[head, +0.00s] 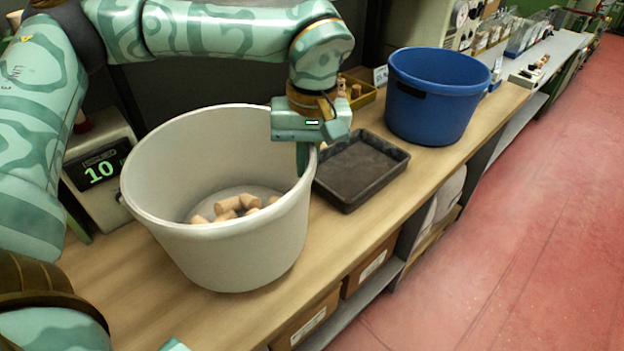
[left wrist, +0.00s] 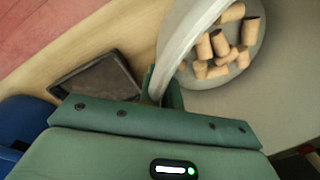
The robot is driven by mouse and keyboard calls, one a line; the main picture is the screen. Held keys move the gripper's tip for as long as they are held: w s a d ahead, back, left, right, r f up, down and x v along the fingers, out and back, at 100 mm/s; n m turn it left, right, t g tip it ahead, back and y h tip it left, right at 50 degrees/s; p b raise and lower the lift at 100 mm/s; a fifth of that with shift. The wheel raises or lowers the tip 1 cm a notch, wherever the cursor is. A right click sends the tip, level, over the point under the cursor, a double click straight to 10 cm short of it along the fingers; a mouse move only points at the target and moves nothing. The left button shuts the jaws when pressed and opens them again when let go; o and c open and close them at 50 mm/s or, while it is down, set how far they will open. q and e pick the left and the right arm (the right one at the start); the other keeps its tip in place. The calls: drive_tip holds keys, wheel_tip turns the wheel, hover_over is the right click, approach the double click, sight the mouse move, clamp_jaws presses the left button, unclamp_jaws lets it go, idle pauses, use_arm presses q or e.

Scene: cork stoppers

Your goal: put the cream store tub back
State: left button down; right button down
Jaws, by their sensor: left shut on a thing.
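The cream tub (head: 235,245) is in the left half of the head view, upright over the wooden bench, with several cork stoppers (head: 228,205) on its floor. I cannot tell whether its base touches the bench. My left gripper (head: 306,158) points down at the tub's right rim and is shut on it, one finger showing inside the wall. In the left wrist view the rim (left wrist: 190,35) runs into the jaws (left wrist: 160,88), with the corks (left wrist: 220,50) beyond it.
A dark empty tray (head: 362,170) lies just right of the tub. A blue tub (head: 432,105) stands farther back. A scale (head: 98,172) reading 10 is close behind the cream tub's left side. A yellow bin (head: 362,97) is behind the tray. The bench's front edge drops to shelves with boxes (head: 305,322).

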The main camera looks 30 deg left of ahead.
use_arm(q)
drive_tip(key=f+b, duration=0.1)
drive_tip(key=f, duration=0.1)
drive_tip(key=w+f, duration=0.1)
drive_tip(key=f, duration=0.1)
drive_tip(key=shift+w+f+b, duration=0.1)
drive_tip(key=shift+f+b, duration=0.15)
drive_tip(key=shift+b, duration=0.15)
drive_tip(key=c, duration=1.6)
unclamp_jaws()
drive_tip(key=shift+f, duration=0.1)
